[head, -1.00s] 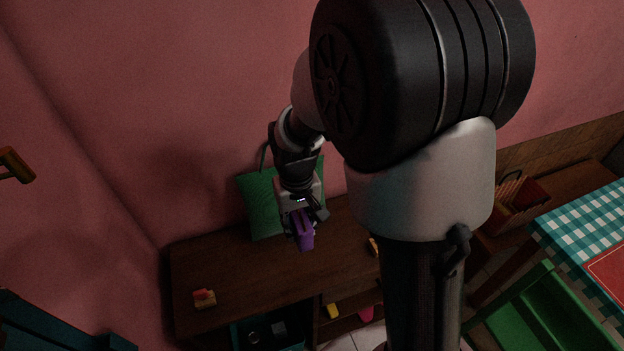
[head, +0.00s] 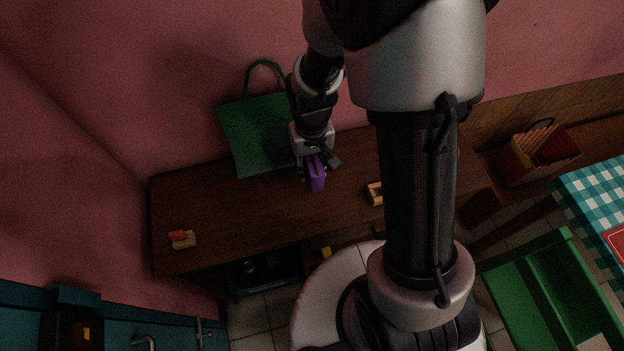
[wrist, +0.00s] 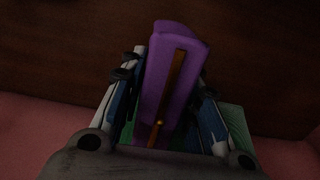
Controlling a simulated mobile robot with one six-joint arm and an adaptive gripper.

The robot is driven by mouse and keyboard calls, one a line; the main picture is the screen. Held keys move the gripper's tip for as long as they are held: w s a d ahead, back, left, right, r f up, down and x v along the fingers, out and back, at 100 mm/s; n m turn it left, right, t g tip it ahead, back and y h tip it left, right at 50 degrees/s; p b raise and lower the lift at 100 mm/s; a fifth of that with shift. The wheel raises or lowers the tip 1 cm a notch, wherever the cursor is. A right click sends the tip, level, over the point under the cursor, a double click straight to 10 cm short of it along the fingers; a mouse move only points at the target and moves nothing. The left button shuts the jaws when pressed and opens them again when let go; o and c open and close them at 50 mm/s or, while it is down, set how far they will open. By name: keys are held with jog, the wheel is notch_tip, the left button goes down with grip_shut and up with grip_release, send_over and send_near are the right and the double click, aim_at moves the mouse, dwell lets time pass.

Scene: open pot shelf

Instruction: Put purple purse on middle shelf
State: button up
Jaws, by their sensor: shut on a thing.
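The purple purse (head: 316,174) is held in my gripper (head: 312,164) over the top of a dark brown wooden shelf unit (head: 240,213). In the wrist view the purse (wrist: 172,80) stands between the two fingers of my gripper (wrist: 168,110), with a brown strip down its side. My gripper is shut on it. I cannot tell whether the purse touches the wood below. The middle shelf is mostly hidden under the top board.
A green bag (head: 258,132) leans on the pink wall behind my gripper. Small items (head: 182,239) lie at the top's left end, and a small wooden item (head: 375,194) lies right of the purse. A green chair (head: 545,290) stands at lower right.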

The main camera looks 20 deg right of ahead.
jog(key=shift+f+b, duration=0.9)
jog(key=shift+f, duration=2.05)
jog(key=shift+f, duration=0.1)
jog(key=shift+f, duration=0.15)
jog(key=o, duration=1.2)
jog(key=shift+c, duration=0.2)
